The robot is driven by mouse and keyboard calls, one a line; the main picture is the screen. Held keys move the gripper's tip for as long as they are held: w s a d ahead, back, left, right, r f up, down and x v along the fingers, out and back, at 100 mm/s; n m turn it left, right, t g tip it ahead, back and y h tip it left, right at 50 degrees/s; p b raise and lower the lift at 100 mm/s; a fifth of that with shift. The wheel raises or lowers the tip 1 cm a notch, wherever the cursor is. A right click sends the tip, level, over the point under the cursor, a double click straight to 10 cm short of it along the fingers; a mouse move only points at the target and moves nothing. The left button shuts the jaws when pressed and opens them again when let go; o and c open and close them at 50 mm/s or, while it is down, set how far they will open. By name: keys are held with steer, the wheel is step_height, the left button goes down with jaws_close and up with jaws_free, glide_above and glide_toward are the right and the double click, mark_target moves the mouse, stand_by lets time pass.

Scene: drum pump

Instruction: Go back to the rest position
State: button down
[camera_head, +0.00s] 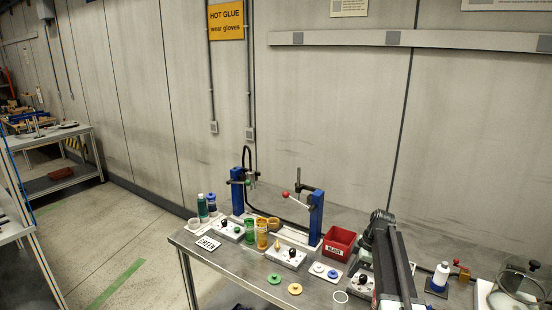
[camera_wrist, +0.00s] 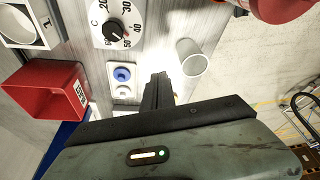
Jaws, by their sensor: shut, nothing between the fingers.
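My gripper (camera_wrist: 157,88) shows in the wrist view with its dark fingers together and nothing between them. It is over the bench top, between a white plate with a blue round part (camera_wrist: 122,75) and a white cup (camera_wrist: 192,57). In the head view my dark arm reaches over the right part of the bench (camera_head: 229,278); I cannot make out the fingertips there.
A red bin (camera_head: 340,243) stands left of my arm and shows in the wrist view (camera_wrist: 40,95), near a dial (camera_wrist: 115,27). Blue posts (camera_head: 238,192) (camera_head: 315,215), green (camera_head: 250,230) and orange cups (camera_head: 262,235) stand farther left.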

steer(key=s+a+m+h, duration=0.1)
steer(key=s+a, duration=0.8)
steer(key=a, duration=0.2)
steer(key=s+a+f+m+h, duration=0.1)
steer(key=s+a+m+h, duration=0.1)
steer(key=s+m, duration=1)
steer(key=shift+s+a+f+m+g+h, duration=0.15)
steer(key=shift+s+f+m+g+h, duration=0.2)
steer(key=shift+m, duration=0.85)
steer(key=c, duration=1.5)
jaws_free()
steer(key=shift+r, duration=0.1)
steer(key=shift+o, duration=0.2)
steer(key=w+d+t, duration=0.2)
steer(key=w+d, duration=0.2)
steer(key=w, duration=0.4)
steer(key=w+d+t, duration=0.2)
steer(key=w+d, duration=0.3)
steer(key=w, duration=0.4)
steer(key=d+r+m, duration=0.1)
steer(key=d+m, duration=0.1)
steer(key=d, duration=1.6)
steer(key=shift+h, duration=0.45)
steer(key=b+x, duration=0.8)
steer(key=shift+w+a+r, duration=0.1)
steer(key=shift+w, duration=0.05)
steer(key=shift+r, duration=0.15)
